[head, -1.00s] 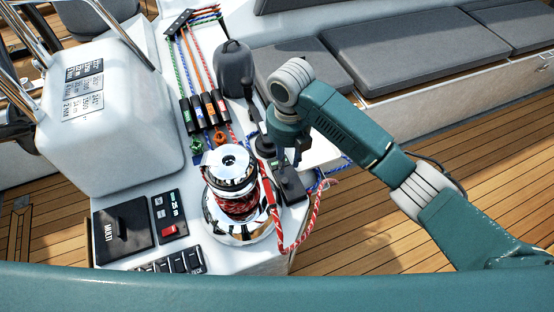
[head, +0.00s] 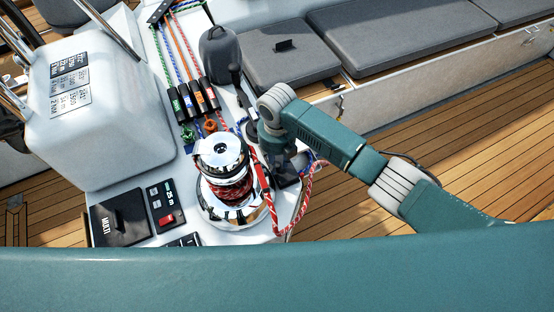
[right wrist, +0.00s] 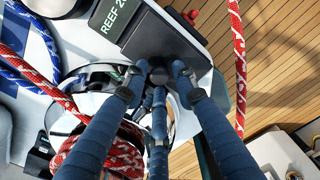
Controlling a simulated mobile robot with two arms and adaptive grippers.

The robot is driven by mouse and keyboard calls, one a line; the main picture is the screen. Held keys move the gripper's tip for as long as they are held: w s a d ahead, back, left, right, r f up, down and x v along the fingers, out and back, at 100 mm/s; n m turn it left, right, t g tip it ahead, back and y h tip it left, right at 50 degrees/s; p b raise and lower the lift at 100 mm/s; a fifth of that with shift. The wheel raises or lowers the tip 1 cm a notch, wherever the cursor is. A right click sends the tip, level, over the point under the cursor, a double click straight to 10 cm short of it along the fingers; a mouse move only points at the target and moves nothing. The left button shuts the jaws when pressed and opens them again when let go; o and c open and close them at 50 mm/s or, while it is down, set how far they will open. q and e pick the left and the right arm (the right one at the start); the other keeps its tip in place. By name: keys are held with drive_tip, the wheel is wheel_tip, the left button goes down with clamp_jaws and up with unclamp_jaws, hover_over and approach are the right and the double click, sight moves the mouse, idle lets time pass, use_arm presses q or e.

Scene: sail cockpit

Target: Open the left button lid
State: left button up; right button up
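A black panel lid (head: 289,178) shows just right of the winch in the head view, largely covered by my right arm. In the right wrist view a black panel (right wrist: 160,40) with a white "REEF" label carries a dark raised knob (right wrist: 158,76). My right gripper (right wrist: 156,88) has its three fingers spread around this knob; contact cannot be told. In the head view the right gripper (head: 278,160) is low over the panel, its fingers mostly hidden. Another black square lid (head: 120,218), marked MULTI, lies flat at the console's left. My left gripper is not in view.
A chrome winch (head: 222,160) wrapped in red rope stands close left of my right gripper. A loose red-white rope (head: 270,205) hangs beside it. A small black piece (head: 284,45) sits on the grey seat cushion. Free wooden deck lies to the right.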

clamp_jaws()
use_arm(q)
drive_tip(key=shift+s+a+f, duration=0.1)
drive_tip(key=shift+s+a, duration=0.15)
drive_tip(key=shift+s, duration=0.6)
use_arm(e)
drive_tip(key=shift+w+d, duration=0.1)
